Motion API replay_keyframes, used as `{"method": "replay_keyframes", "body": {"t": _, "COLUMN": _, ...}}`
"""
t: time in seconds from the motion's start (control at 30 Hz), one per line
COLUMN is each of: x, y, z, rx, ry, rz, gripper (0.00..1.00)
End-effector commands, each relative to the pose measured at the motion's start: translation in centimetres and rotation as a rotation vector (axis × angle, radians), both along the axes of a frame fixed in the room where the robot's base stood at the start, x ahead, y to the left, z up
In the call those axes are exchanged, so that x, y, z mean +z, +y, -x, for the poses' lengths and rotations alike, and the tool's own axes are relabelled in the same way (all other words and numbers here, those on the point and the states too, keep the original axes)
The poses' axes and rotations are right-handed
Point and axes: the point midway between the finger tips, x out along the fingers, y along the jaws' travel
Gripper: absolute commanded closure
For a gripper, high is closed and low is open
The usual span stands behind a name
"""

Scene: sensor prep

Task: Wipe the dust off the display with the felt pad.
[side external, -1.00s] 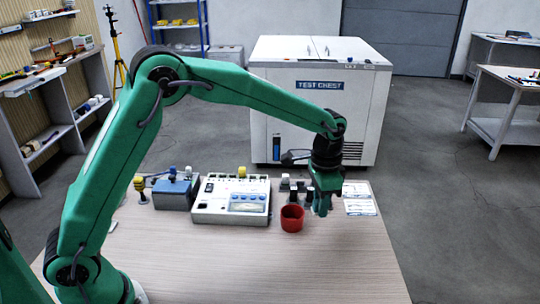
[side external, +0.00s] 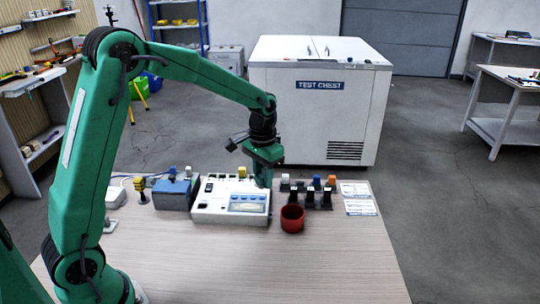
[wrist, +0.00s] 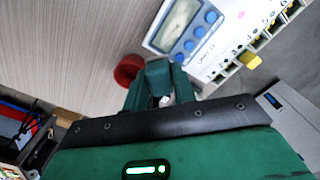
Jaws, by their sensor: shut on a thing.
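The display (side external: 247,207) is a small panel on the front of the white instrument (side external: 208,206). In the wrist view the display (wrist: 181,20) looks pale and greyish; I cannot make out dust on it. My gripper (side external: 264,180) is above the right rear edge of the instrument, pointing down, behind and right of the display. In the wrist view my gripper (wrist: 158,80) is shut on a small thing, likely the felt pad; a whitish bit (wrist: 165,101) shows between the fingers. The rest of it is hidden.
A red cup (side external: 291,219) stands right of the instrument. Several small stands with coloured tops, one orange (side external: 332,180), are behind it. A blue-grey box (side external: 172,195) stands at left, papers (side external: 356,190) lie at right. The front of the table is clear.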

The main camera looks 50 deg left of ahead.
Motion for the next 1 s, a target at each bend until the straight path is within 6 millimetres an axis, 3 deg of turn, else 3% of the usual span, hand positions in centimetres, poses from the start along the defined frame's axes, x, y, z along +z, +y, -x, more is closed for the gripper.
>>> {"method": "replay_keyframes", "body": {"t": 0.83, "x": -7.9, "y": -0.1, "z": 0.1, "rx": -0.002, "ry": 0.005, "rz": 0.0, "gripper": 0.92}}
{"method": "replay_keyframes", "body": {"t": 1.0, "x": -8.0, "y": 1.2, "z": 1.2, "rx": 0.0, "ry": 0.002, "rz": 0.0, "gripper": 0.95}}
